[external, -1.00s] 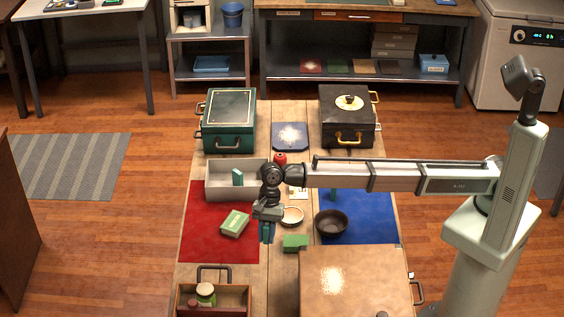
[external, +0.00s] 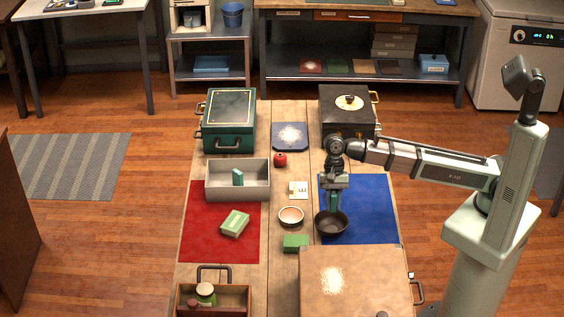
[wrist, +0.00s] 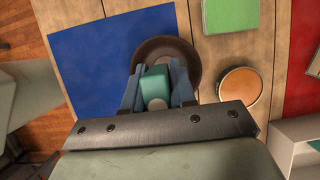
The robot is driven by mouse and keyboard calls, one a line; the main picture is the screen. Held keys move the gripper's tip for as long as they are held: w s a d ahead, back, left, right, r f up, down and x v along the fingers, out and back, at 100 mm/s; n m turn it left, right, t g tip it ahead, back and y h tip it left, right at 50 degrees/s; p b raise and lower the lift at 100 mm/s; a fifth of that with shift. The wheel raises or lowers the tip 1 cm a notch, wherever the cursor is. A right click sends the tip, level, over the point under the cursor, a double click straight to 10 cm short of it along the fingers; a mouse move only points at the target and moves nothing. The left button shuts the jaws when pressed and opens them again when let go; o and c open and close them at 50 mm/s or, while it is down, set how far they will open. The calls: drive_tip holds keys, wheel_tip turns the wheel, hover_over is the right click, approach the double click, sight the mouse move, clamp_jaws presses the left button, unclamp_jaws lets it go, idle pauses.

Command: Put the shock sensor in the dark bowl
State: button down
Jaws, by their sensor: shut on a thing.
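The dark bowl (external: 331,226) stands at the left edge of the blue mat and shows behind my fingers in the wrist view (wrist: 185,50). My gripper (external: 333,203) points down above the bowl's back part. In the wrist view, my gripper (wrist: 158,85) is shut on a small teal block (wrist: 155,83) with a pale round spot, which I take for the shock sensor. The block overlaps the bowl in that view and appears to be above it. The fingers hide part of the block, and I cannot tell the exact height.
A small light bowl (external: 291,217) and a green block (external: 295,243) stand left of the dark bowl. A large tan case (external: 355,285) is in front, and a black case (external: 346,120) behind. A grey tray (external: 238,190) holds a teal box. The blue mat's right part (external: 372,205) is clear.

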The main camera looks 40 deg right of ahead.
drive_tip(key=shift+f, duration=4.95)
drive_tip(key=shift+f, duration=0.15)
drive_tip(key=c, duration=1.2)
unclamp_jaws()
drive_tip(key=v, duration=1.2)
